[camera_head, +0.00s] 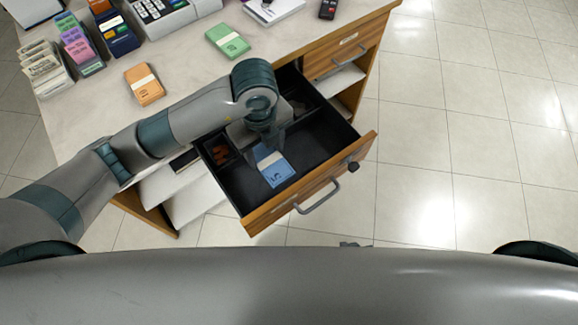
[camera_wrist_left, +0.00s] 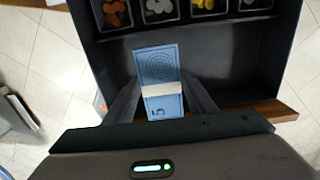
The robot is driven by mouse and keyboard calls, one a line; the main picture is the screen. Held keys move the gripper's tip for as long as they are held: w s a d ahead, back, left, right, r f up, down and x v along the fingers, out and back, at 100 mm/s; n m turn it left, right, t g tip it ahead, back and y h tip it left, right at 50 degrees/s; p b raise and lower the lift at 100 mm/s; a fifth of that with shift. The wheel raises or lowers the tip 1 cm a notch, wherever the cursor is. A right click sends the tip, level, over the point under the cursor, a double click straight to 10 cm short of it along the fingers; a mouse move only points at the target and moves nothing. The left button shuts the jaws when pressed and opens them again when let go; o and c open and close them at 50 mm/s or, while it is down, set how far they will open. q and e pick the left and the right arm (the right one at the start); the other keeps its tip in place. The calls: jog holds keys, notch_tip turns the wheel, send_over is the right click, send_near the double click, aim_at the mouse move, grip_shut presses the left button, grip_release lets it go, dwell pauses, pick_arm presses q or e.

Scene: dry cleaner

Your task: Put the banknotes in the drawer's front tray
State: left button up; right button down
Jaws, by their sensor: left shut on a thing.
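My left gripper (camera_head: 266,148) is inside the open drawer and shut on a blue bundle of banknotes (camera_head: 276,173) with a white band. In the left wrist view the blue bundle (camera_wrist_left: 157,75) is between the two fingers (camera_wrist_left: 160,98). It is over the dark front tray (camera_head: 312,150); whether it touches the floor I cannot tell. An orange bundle (camera_head: 144,84) and a green bundle (camera_head: 228,41) lie on the counter. A small dark tip, probably of my right gripper (camera_head: 352,244), shows above my body's edge; its jaws are hidden.
The drawer's wooden front (camera_head: 300,196) has a handle (camera_head: 318,198). Coin cups (camera_wrist_left: 158,10) sit behind the tray. The tiled floor (camera_head: 455,150) at right is clear.

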aim_at(267, 163)
pick_arm(q)
jog(key=shift+f, duration=0.1)
jog(key=shift+f, duration=3)
jog(key=shift+f, duration=1.9)
jog(key=shift+f, duration=0.1)
